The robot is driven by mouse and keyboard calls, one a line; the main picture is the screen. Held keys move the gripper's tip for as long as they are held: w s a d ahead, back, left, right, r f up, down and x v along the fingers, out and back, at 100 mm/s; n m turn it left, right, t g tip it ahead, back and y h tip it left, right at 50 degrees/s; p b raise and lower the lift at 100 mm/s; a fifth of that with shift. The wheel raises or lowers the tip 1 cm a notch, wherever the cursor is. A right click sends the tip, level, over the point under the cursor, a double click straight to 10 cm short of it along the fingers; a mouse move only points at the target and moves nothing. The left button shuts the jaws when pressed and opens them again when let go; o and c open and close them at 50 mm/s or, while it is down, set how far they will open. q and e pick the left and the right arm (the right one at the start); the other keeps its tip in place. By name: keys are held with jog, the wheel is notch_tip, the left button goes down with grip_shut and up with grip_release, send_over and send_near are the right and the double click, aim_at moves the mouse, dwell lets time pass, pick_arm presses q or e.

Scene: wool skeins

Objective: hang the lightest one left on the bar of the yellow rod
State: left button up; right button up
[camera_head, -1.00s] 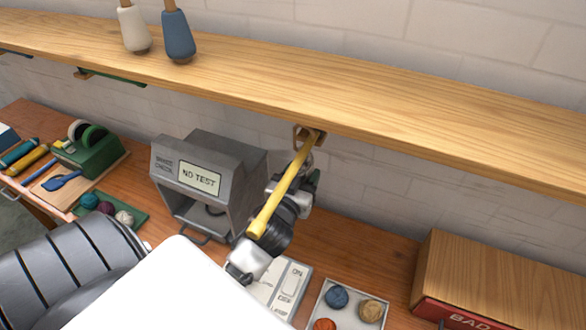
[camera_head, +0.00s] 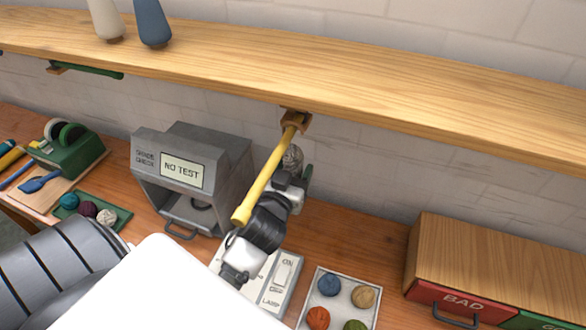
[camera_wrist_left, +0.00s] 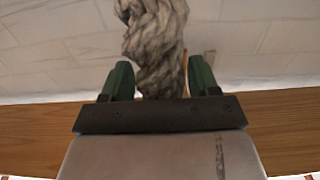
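The yellow rod (camera_head: 265,175) juts out toward me from a wooden bracket under the shelf. A grey twisted wool skein (camera_head: 292,158) shows behind the rod, near its bracket end. My left gripper (camera_head: 298,174) is just right of and behind the rod, and its wrist is partly covered by it. In the left wrist view the skein (camera_wrist_left: 155,40) stands up between the green fingers of my left gripper (camera_wrist_left: 160,82), which look closed on its lower part. Whether the skein touches the rod cannot be told. My right gripper is not in view.
The wooden shelf (camera_head: 330,85) runs above the rod. Below are a grey test booth (camera_head: 205,150) reading NO TEST, a lamp switch box (camera_head: 283,275), a tray of wool balls (camera_head: 345,302) and a wooden box with a red BAD drawer (camera_head: 463,300).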

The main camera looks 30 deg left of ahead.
pick_arm(q)
jog(key=shift+o, duration=1.3)
jog(key=shift+s, duration=0.1)
jog(key=shift+s+d+f, duration=0.15)
jog(key=shift+s, duration=0.25)
jog(key=b+v, duration=0.3)
jog(key=v, duration=0.7)
jog(key=shift+b, duration=0.35)
